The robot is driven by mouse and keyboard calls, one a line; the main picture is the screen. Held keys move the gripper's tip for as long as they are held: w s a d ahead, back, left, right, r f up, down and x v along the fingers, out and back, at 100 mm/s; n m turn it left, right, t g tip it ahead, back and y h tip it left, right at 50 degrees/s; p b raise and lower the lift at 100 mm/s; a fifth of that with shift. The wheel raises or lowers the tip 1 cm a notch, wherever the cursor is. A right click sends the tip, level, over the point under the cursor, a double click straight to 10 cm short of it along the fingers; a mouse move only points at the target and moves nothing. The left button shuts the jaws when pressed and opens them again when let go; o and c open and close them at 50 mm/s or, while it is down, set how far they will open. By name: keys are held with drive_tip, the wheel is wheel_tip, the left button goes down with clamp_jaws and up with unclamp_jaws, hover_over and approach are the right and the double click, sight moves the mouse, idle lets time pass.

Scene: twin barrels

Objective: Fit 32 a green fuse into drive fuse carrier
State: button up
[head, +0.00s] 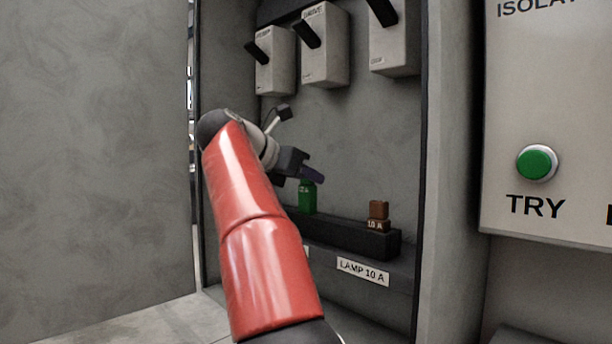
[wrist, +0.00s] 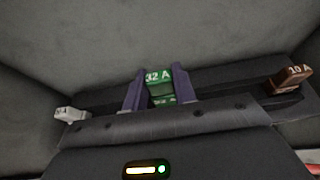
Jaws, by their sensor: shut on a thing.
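The green fuse (head: 307,198) stands upright at the left part of a black fuse block (head: 372,244). In the wrist view the green fuse (wrist: 158,76) reads 32 A, with a second green face below it. My gripper (head: 312,176) comes down on it from above. In the wrist view the purple fingers of my gripper (wrist: 157,88) are shut on its two sides. The fuse's lower end is hidden, so I cannot tell whether it is fully seated. The drive label is not readable; my red arm covers part of the ledge.
A brown 10 A fuse (head: 378,210) sits at the block's right, above a LAMP 10 A label (head: 362,271). A pale grey fuse-like piece (wrist: 71,114) is at the left in the wrist view. Switch boxes (head: 325,50) hang above. A cabinet wall (head: 450,170) bounds the right.

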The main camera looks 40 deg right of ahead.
sight(303, 194)
drive_tip(key=shift+f+b, duration=1.75)
drive_tip(key=shift+f, duration=0.25)
drive_tip(key=o, duration=1.1)
drive_tip(key=shift+p+v, duration=0.75)
drive_tip(key=shift+v, duration=3.15)
